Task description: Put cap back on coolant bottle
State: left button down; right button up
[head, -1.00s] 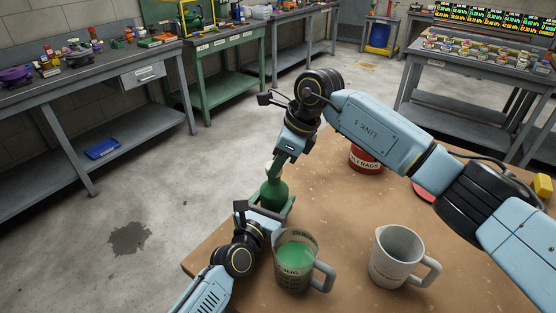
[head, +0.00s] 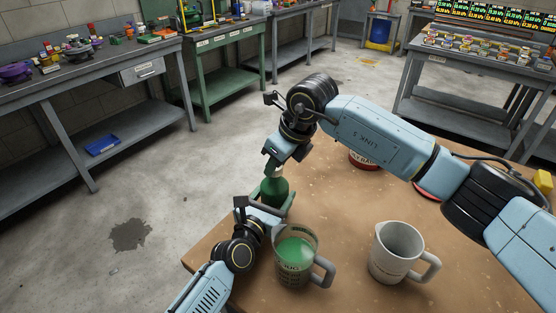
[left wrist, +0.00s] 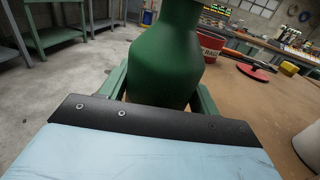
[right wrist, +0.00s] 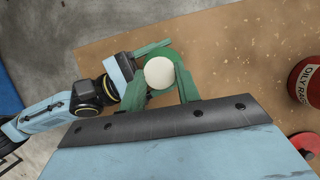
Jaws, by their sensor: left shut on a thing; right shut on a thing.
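The green coolant bottle (head: 273,190) stands upright near the left edge of the wooden table. My left gripper (head: 268,204) is shut around its body; the left wrist view shows the bottle (left wrist: 164,55) between the fingers. My right gripper (head: 273,168) is directly above the bottle's neck, pointing down. In the right wrist view a round cream cap (right wrist: 159,73) sits between the right gripper's fingers, and the right gripper is shut on it. The cap covers the bottle mouth from above. I cannot tell whether the cap touches the neck.
A clear jug of green liquid (head: 296,255) stands just in front of my left gripper. An empty grey jug (head: 396,250) is to its right. A red oily-rags can (right wrist: 306,80) stands behind, partly hidden by my right arm. The table's middle is clear.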

jog(key=m, duration=0.2)
jog(key=m+t+h, duration=0.1)
jog(key=m, duration=0.1)
jog(key=m+h, duration=0.1)
jog(key=m, duration=0.1)
jog(key=shift+s+a, duration=0.15)
jog(key=shift+a, duration=0.1)
jog(key=m+h, duration=0.1)
jog(key=m, duration=0.2)
jog(key=shift+a+m+t, duration=0.15)
jog(key=shift+m+t, duration=0.15)
jog(key=shift+t, duration=0.1)
jog(key=m+h, duration=0.1)
jog(key=m, duration=0.2)
jog(key=shift+a+m+h, duration=0.15)
jog(key=shift+m+h, duration=0.25)
jog(key=m+h, duration=0.1)
jog(key=m, duration=0.2)
jog(key=m+g+h, duration=0.1)
jog(key=m, duration=0.2)
jog(key=shift+a, duration=0.2)
jog(key=m, duration=0.1)
jog(key=m+g, duration=0.1)
jog(key=m, duration=0.1)
jog(key=m+g+h, duration=0.1)
jog(key=m, duration=0.1)
jog(key=shift+w, duration=0.3)
jog(key=o, duration=0.9)
